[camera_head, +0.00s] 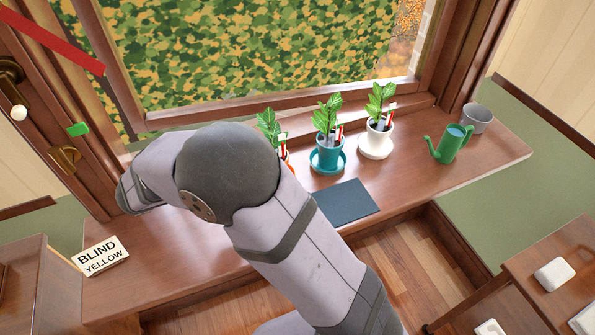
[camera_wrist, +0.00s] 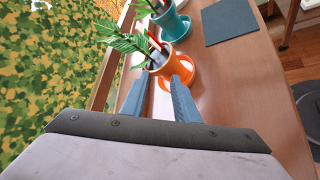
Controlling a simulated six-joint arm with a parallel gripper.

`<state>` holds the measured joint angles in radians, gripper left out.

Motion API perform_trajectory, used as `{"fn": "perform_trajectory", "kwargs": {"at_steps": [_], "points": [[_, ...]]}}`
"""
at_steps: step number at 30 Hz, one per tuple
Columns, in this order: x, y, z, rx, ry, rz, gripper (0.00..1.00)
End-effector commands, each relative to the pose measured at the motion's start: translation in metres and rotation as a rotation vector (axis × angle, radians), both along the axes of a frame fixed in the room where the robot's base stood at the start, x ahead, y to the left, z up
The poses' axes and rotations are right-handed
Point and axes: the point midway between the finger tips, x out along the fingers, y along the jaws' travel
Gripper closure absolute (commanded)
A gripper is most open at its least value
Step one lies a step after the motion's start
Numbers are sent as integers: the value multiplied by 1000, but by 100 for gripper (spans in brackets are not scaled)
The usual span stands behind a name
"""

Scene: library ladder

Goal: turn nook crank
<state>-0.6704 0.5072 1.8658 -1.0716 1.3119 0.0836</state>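A dark bronze crank (camera_head: 9,76) with a white ball knob (camera_head: 18,112) appears to be mounted on the wooden frame at the far left of the head view. It is not in the wrist view. My gripper (camera_wrist: 160,80) shows two blue-grey fingers held apart, with nothing clearly gripped. An orange pot (camera_wrist: 161,67) with a leafy plant stands beyond the fingertips on an orange saucer. Contact cannot be told. In the head view my arm hides the gripper and most of the orange pot.
A red strip (camera_head: 50,41), green tag (camera_head: 78,129) and brass fitting (camera_head: 65,159) are on the left frame. A "BLIND YELLOW" sign (camera_head: 101,257), teal pot (camera_head: 327,157), white pot (camera_head: 377,139), dark mat (camera_head: 343,202), green watering can (camera_head: 448,147) and grey pot (camera_head: 477,119) occupy the sill.

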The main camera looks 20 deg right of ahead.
Motion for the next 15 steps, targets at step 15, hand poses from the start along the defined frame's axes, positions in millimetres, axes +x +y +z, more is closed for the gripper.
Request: {"fn": "perform_trajectory", "kwargs": {"at_steps": [15], "points": [[-61,-68,23,133,60,-219,72]]}}
